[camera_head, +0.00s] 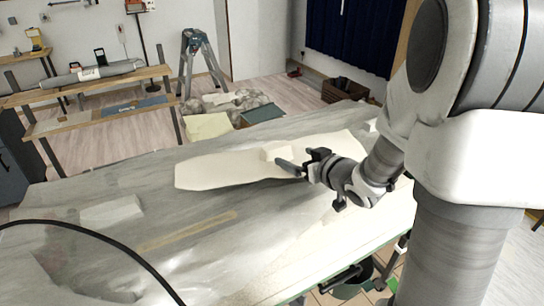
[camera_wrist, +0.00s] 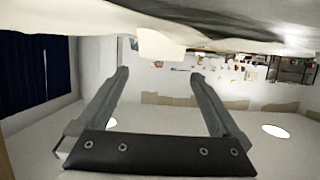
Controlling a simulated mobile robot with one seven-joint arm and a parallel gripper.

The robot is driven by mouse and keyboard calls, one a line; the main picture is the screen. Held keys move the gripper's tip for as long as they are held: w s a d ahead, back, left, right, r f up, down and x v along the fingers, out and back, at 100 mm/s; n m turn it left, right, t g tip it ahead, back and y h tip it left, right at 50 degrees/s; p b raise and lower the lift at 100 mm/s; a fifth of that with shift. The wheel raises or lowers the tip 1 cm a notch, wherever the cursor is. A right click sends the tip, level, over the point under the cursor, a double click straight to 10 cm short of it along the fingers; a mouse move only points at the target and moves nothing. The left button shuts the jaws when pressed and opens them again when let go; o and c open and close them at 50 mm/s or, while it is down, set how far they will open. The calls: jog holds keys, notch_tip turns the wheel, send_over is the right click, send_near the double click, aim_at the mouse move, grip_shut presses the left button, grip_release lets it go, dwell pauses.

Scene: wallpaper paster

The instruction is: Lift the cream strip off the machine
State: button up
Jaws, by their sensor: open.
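A long cream strip (camera_head: 225,170) lies across the grey-white covered surface (camera_head: 100,185), running from the middle toward the far right. A small cream flap or block (camera_head: 279,151) stands up at its middle, beside my gripper (camera_head: 290,168). My gripper is low over the strip and its fingers are apart. The wrist view looks tilted far over: both fingers (camera_wrist: 160,76) show wide open with nothing clamped between them. A pale cream piece (camera_wrist: 160,43) hangs just beyond the fingertips there. Whether a finger touches it, I cannot tell. The machine itself is not clearly distinguishable from the covered surface.
A narrow tan strip (camera_head: 190,232) and a pale block (camera_head: 111,211) lie nearer on the surface. A black cable (camera_head: 105,230) crosses the front left. Behind stand a wooden bench (camera_head: 85,92) and a stepladder (camera_head: 200,60).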

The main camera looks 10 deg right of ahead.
aim_at(278, 149)
jog(key=x, duration=1.1)
jog(key=shift+a, duration=0.15)
jog(key=c, duration=1.4)
jog(key=shift+c, duration=0.2)
jog(key=shift+r, duration=0.1)
